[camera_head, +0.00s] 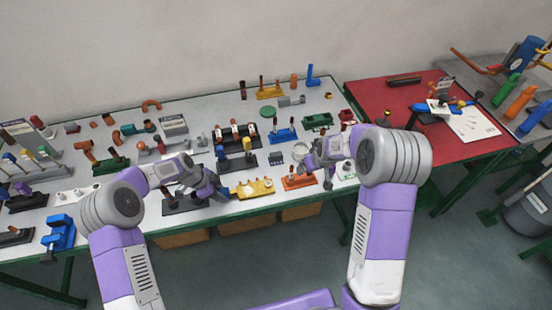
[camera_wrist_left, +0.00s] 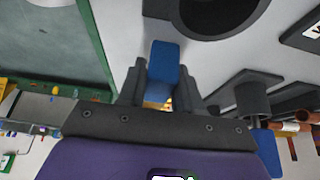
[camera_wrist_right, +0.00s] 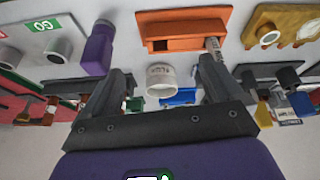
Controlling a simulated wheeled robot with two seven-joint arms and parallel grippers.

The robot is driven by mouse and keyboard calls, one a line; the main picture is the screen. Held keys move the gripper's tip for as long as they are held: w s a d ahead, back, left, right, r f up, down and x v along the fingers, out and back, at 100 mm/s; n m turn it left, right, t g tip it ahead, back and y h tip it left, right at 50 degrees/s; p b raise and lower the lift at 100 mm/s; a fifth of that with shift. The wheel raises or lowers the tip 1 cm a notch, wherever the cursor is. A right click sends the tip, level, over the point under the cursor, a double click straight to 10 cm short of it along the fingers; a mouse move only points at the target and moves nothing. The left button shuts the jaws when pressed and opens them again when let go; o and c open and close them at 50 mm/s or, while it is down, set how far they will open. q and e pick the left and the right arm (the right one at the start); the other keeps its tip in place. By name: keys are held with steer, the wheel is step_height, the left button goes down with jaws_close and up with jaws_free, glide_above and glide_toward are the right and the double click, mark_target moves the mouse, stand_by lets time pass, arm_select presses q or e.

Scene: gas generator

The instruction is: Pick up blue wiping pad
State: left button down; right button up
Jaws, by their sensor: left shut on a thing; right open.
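The blue wiping pad (camera_wrist_left: 166,58) is between the fingers of my left gripper (camera_wrist_left: 160,82) in the left wrist view. That gripper is shut on it, and the pad's far end sticks out past the fingertips. In the head view my left gripper (camera_head: 214,190) is low over the front edge of the grey table, and the pad is a small blue patch there, mostly hidden by the fingers. My right gripper (camera_wrist_right: 160,72) is open, and its fingers hold nothing. In the head view it is above the table's right part.
A white cylinder (camera_wrist_right: 160,78) shows between the right fingers, near an orange block (camera_wrist_right: 183,28) and a purple part (camera_wrist_right: 98,48). A yellow fixture (camera_head: 252,188) stands beside the left gripper. Many parts crowd the grey table; a red table (camera_head: 385,95) is at right.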

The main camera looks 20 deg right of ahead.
steer(key=shift+n, duration=0.5)
steer(key=w+r, duration=0.2)
steer(key=w, duration=0.1)
steer(key=shift+w+r, duration=0.2)
steer(key=shift+r, duration=0.05)
steer(key=w+a, duration=0.2)
steer(key=m, duration=0.2)
glide_toward(277, 155)
steer(key=x, duration=1.1)
steer(key=shift+f, duration=0.15)
steer(key=c, duration=1.1)
